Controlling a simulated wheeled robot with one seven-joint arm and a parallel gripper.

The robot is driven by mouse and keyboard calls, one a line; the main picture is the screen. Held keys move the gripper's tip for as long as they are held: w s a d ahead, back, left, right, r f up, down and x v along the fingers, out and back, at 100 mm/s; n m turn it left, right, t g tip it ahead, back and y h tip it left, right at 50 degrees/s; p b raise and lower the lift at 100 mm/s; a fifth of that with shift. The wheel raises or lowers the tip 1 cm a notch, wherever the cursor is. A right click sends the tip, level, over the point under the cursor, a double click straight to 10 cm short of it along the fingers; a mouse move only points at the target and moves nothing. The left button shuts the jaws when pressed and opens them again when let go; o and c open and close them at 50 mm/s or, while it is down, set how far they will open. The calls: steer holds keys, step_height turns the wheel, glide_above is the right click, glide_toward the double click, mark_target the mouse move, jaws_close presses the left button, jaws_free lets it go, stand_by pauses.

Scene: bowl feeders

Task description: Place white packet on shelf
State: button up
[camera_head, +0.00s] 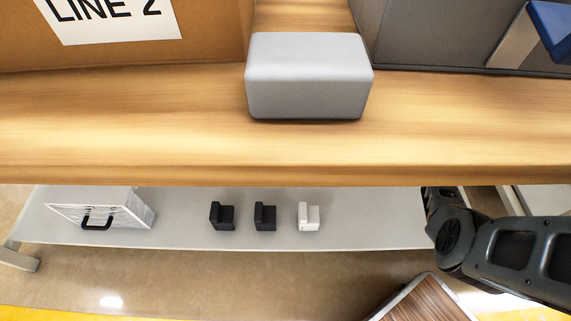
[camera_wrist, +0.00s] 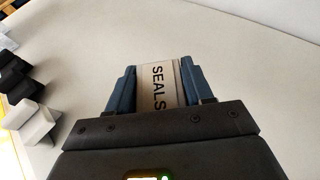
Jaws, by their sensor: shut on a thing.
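The white packet (camera_wrist: 146,84), pale and marked SEALS, shows in the wrist view between the two blue fingers of my gripper (camera_wrist: 157,80). My gripper is shut on it. A pale grey shelf surface (camera_wrist: 235,70) spreads behind and around the packet; I cannot tell whether they touch. In the head view the low shelf (camera_head: 370,218) lies under the wooden top. My arm reaches in at its right end, and my gripper and the packet are hidden there.
A wooden worktop (camera_head: 150,125) overhangs the shelf and carries a grey block (camera_head: 308,78) and a cardboard box (camera_head: 215,35). On the shelf are a white case (camera_head: 125,208), two black pieces (camera_head: 222,216) and a white piece (camera_head: 308,217). The shelf's right part looks clear.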

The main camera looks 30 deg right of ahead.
steer(key=b, duration=0.3)
glide_above(336, 192)
step_height(336, 192, down, 7)
steer(key=shift+d+r, duration=0.1)
steer(key=shift+d, duration=0.05)
steer(key=shift+f+b, duration=1.3)
steer(key=shift+f, duration=0.75)
steer(key=shift+f, duration=0.2)
steer(key=o, duration=1)
steer(key=shift+r, duration=0.1)
steer(key=shift+o, duration=0.2)
